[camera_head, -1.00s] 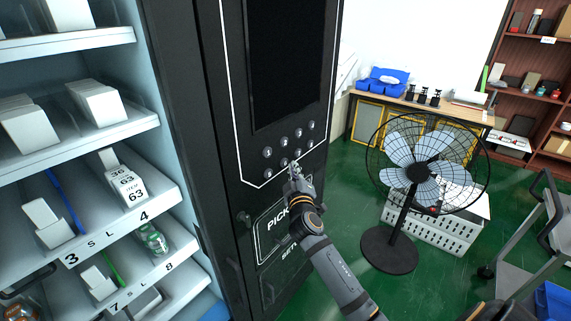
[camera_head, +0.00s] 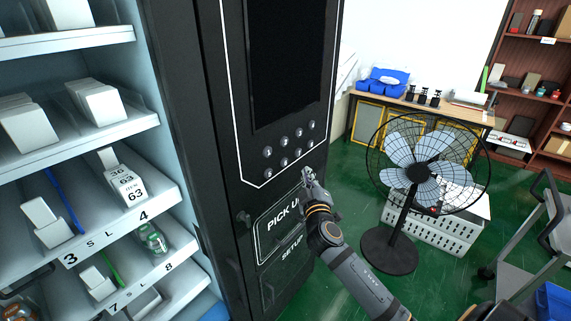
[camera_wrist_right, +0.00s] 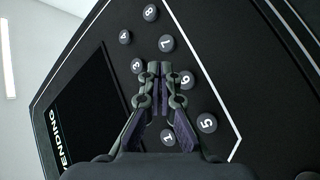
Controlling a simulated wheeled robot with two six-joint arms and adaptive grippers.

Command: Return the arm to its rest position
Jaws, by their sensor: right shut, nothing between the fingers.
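My right gripper (camera_head: 309,180) is in front of the black vending machine panel, just below and right of its round buttons (camera_head: 284,161). It is shut and empty. In the right wrist view the closed fingers (camera_wrist_right: 162,72) point at the panel among the numbered buttons, with button 6 (camera_wrist_right: 185,80) to the right and button 3 (camera_wrist_right: 137,66) to the left. I cannot tell how far the fingertips are from the panel. The right forearm reaches in from the lower right. My left gripper is not in view.
A black fan (camera_head: 415,172) stands on the green floor right of my arm. Shelves with white boxes (camera_head: 128,188) fill the left side. A "PICK UP" flap (camera_head: 283,217) sits below the buttons.

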